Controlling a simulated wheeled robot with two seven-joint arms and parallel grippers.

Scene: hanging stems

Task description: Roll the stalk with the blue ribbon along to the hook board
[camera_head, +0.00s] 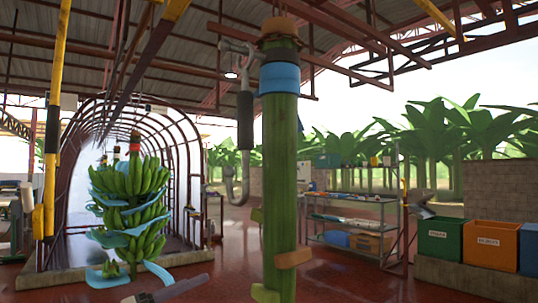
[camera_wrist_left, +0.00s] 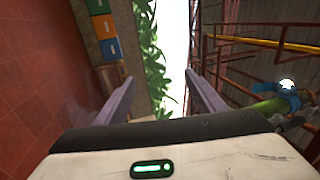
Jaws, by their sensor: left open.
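The stalk (camera_head: 280,170) is a thick green stem hanging upright in the middle of the head view, with a blue ribbon (camera_head: 280,78) around its top. Brown stubs show low on it. A grey metal roller and hook piece (camera_head: 245,120) hangs just left of it. In the left wrist view, a green stem end with blue on it (camera_wrist_left: 275,106) lies at the right, outside the fingers. My left gripper (camera_wrist_left: 160,92) is open and empty. A dark part at the bottom of the head view looks like its finger. I cannot make out a hook board. My right gripper is not in view.
A banana bunch (camera_head: 133,205) with blue sheets hangs at the left, before an arched frame (camera_head: 180,130). A metal shelf (camera_head: 350,220) and coloured bins (camera_head: 490,242) are at the right. Red floor between is clear.

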